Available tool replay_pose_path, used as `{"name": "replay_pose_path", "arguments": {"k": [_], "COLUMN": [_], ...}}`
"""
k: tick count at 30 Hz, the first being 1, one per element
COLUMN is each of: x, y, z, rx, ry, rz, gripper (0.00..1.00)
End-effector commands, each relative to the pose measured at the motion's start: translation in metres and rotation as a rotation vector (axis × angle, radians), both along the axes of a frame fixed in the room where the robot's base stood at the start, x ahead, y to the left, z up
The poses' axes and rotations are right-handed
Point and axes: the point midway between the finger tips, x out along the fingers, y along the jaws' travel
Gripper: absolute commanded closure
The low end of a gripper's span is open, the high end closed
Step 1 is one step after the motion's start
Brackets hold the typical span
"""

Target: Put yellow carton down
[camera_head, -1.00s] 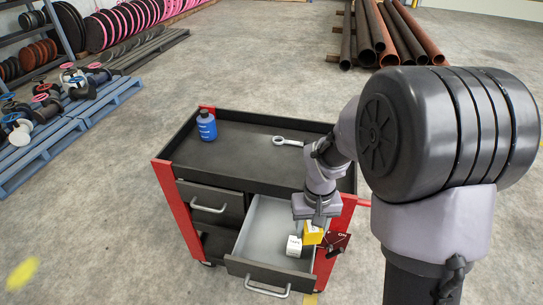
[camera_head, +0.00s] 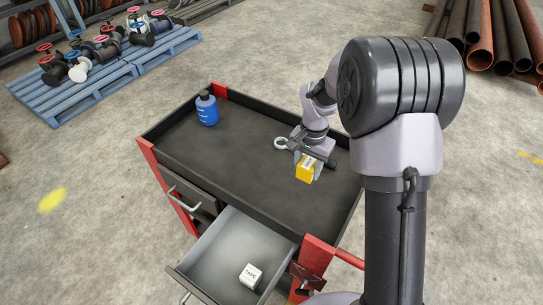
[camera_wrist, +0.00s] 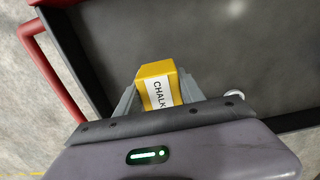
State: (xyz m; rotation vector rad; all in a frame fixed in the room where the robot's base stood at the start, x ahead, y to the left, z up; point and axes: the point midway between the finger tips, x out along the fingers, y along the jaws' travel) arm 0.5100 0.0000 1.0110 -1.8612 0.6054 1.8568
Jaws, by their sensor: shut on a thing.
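The yellow carton (camera_head: 305,170) has a white label; in the wrist view the carton (camera_wrist: 160,84) reads "CHALK". My gripper (camera_head: 309,166) is shut on it, with one finger on each side in the wrist view (camera_wrist: 158,92). The carton is over the right part of the cart's dark top tray (camera_head: 245,150). I cannot tell whether its underside touches the tray surface.
A blue bottle (camera_head: 207,110) stands at the tray's far left corner. The open drawer (camera_head: 213,262) below holds a white box (camera_head: 250,276) marked "TAPE". The tray's middle is clear, with a raised rim around it.

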Motion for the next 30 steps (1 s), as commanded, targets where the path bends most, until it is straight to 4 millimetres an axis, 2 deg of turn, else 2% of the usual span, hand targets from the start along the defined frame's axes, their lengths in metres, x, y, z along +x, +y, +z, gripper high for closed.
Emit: {"name": "replay_pose_path", "arguments": {"k": [1,3,8,12,22,23,26,30], "x": [-0.001,-0.001,-0.001,-0.001,-0.001,-0.001,-0.001,-0.001], "y": [0.0,0.0,0.0,0.0,0.0,0.0,0.0,0.0], "z": [-0.018,-0.034,-0.056,-0.082,-0.086,-0.086,-0.085,-0.085], "rx": [0.0,-0.001,0.0,0.0,-0.001,0.0,0.0,0.0], "ry": [0.005,0.004,0.003,0.004,0.001,0.001,0.001,0.001], "rz": [-0.001,0.0,0.001,0.002,0.003,0.003,0.003,0.003], "gripper": [1.0,1.0,1.0,1.0,1.0,0.53,0.33,0.33]}}
